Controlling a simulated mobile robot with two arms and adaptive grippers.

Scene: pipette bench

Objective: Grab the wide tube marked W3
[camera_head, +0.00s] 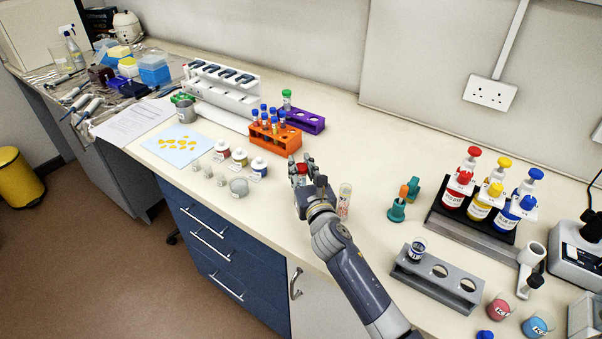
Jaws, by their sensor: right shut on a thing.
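My right gripper (305,169) is over the middle of the bench, shut on a red-capped tube (302,171) that its fingers mostly hide. I cannot read a W3 mark on it. A clear tube with a pale cap (345,198) stands just right of my right wrist, apart from the fingers. A green-capped tube (287,99) stands in the purple rack (312,124). A wide tube with a dark blue top (418,247) sits in the left hole of the grey rack (462,294). Labels are too small to read. My left gripper is not in view.
An orange rack (283,147) with several blue-capped tubes stands behind my gripper. Small labelled jars (240,157) are to its left. Green stands (397,210) and red, yellow and blue pump bottles (490,200) are to the right.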

